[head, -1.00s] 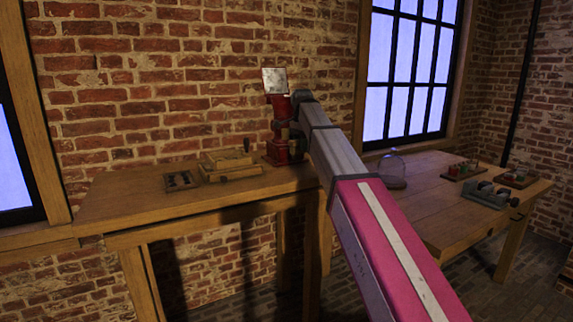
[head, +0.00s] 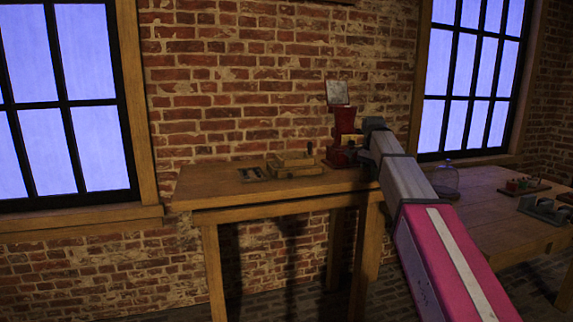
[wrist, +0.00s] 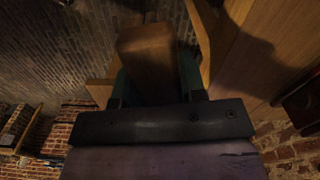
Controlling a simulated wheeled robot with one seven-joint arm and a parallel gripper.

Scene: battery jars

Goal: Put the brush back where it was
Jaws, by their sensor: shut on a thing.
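My gripper (wrist: 153,74) shows in the wrist view, with a dark green finger on either side of a brown wooden block. The block looks like the brush (wrist: 146,48); bristles are not visible. The gripper is shut on it. In the head view my arm reaches toward the right end of the narrow wooden table (head: 215,192), and its end hides the fingers and the brush. I cannot tell from the frames where the brush was before.
On the narrow table stand a slotted dark tray (head: 254,174), a wooden box (head: 295,168) and a red stand (head: 343,132) with a pale plate, close beside my arm. The right-hand table (head: 495,212) holds a glass dome (head: 446,181) and small apparatus. The narrow table's left end is clear.

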